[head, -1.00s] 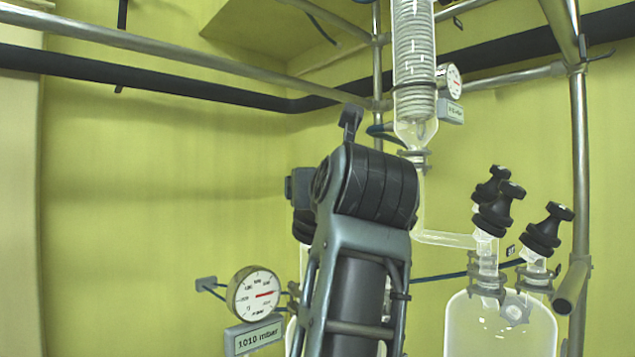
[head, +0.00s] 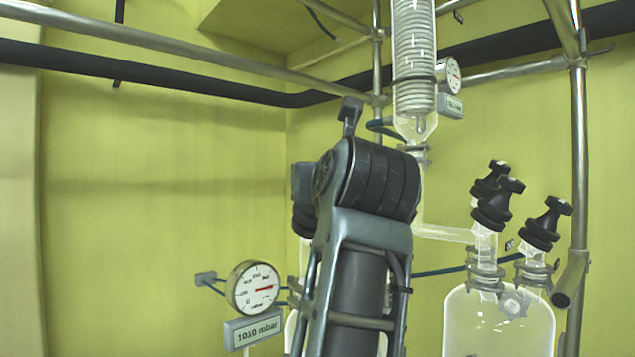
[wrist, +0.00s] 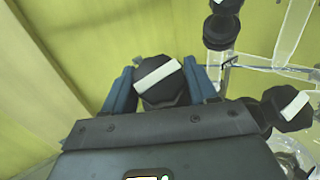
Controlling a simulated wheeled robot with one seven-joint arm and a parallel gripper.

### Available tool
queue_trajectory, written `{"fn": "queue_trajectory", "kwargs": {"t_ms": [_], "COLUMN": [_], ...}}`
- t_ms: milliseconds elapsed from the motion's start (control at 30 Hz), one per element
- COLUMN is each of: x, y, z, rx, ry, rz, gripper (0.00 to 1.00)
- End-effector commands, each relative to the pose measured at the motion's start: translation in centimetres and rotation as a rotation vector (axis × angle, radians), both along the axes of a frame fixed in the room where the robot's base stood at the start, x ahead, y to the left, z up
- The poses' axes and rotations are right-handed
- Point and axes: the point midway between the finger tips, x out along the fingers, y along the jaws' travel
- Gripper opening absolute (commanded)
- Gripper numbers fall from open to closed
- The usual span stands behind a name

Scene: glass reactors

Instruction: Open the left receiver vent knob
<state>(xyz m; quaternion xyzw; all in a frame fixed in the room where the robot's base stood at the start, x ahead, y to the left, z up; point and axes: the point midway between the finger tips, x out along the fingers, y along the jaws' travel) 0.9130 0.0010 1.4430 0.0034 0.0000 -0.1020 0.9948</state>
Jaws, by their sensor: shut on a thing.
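In the wrist view a black knob (wrist: 168,92) with a white bar across its top sits between the two blue fingers of my gripper (wrist: 161,84). The fingers are shut on its sides. The white bar lies tilted, its right end higher. In the head view my arm covers my gripper and most of the left vessel. Part of a black knob (head: 303,220) shows just left of my arm there. I cannot tell from the head view how it is turned.
In the wrist view other black knobs stand at the upper right (wrist: 221,28) and right (wrist: 288,105), close to my gripper. A glass vessel (head: 498,325) with several black knobs stands right in the head view. A gauge (head: 252,288) and a coil condenser (head: 413,60) flank my arm.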

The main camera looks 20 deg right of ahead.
Motion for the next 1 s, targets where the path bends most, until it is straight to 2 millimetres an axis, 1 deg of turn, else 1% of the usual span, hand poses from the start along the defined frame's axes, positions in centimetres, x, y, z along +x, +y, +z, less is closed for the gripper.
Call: {"fn": "queue_trajectory", "kwargs": {"t_ms": [167,367,1000], "x": [-0.05,-0.06,0.02], "y": [-0.07,-0.19,-0.27], "z": [0.05,0.08,0.24], "rx": [-0.029,-0.096,-0.403], "ry": [0.004,0.017,0.075], "rz": [0.051,0.167,0.685], "gripper": [0.27,0.27,0.27]}}
